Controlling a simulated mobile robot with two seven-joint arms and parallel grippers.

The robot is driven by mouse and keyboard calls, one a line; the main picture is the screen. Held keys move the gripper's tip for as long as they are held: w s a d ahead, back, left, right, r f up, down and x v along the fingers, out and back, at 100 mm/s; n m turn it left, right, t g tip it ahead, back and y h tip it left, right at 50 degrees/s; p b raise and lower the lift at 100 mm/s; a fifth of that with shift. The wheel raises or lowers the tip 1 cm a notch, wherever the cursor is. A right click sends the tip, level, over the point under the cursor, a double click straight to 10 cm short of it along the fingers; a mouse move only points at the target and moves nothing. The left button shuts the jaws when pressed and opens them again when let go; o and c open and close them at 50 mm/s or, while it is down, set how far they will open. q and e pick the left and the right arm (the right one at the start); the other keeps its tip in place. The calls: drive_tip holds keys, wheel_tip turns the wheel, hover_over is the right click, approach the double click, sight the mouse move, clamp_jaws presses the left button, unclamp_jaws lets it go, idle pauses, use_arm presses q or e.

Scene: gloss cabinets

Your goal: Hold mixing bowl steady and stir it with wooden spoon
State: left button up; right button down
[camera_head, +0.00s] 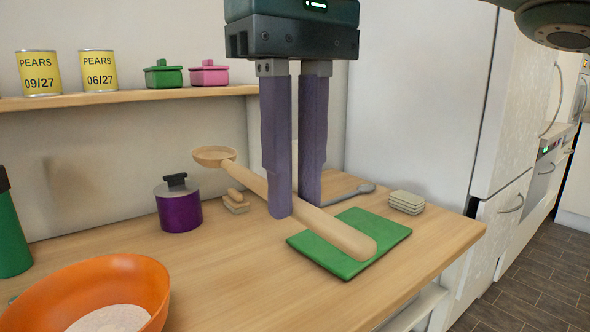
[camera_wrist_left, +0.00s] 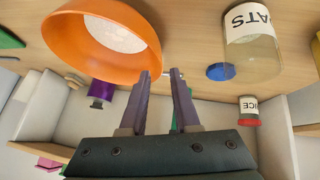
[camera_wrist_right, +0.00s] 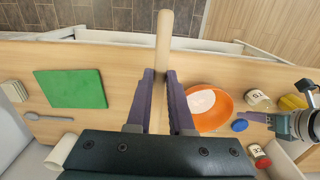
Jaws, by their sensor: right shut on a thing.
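The orange mixing bowl (camera_head: 142,278) stands on the wooden counter at lower left in the head view, with pale contents inside. It also shows in the left wrist view (camera_wrist_left: 75,40) and the right wrist view (camera_wrist_right: 222,112). My right gripper (camera_head: 295,208) is shut on the wooden spoon (camera_head: 345,236), around its handle, above the counter and apart from the bowl. The spoon's head points back left. My left gripper (camera_wrist_left: 160,72) is open, with its fingertips close to the bowl's rim; contact cannot be told. It is out of the head view.
A green board (camera_head: 375,225), a stack of pale squares (camera_head: 406,202) and a grey spoon (camera_head: 350,192) lie at right. A purple canister (camera_head: 180,211) and green bottle (camera_head: 10,235) stand at left. An oats jar (camera_wrist_left: 252,50) is near the bowl. The front middle of the counter is clear.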

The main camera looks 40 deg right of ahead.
use_arm(q)
drive_tip(key=b+x, duration=0.8)
drive_tip(key=b, duration=0.2)
drive_tip(key=shift+f, duration=0.3)
drive_tip(key=shift+w+d+f+b, duration=0.2)
drive_tip(key=shift+w+f+b, duration=0.3)
drive_tip(key=shift+b, duration=0.1)
drive_tip(key=shift+c, duration=0.2)
clamp_jaws()
drive_tip(key=shift+o, duration=1.5)
unclamp_jaws()
drive_tip(key=shift+r, duration=0.1)
